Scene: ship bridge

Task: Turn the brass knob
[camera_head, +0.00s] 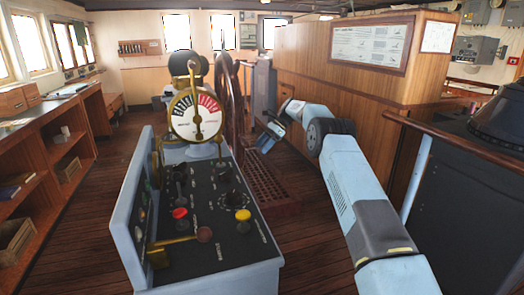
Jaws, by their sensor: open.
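A blue-grey console (262,266) with a black top panel (213,250) stands in front of me. The panel carries a red knob (180,213), a yellow-topped knob (243,215), a black knob (230,199) and a brass lever (172,241) with a brown ball end (204,235). A brass-rimmed dial (197,117) with a pointer stands upright at the panel's far end. I cannot tell which of these is the brass knob. My gripper (267,143) is open and empty, in the air right of the dial and apart from the console. Its fingers point down and left.
A wooden cabinet wall (297,58) stands behind my arm, and a dark counter (458,185) is at the right. Wooden shelves (62,150) line the left. A ship's wheel (226,95) is behind the dial. Open floor lies left of the console.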

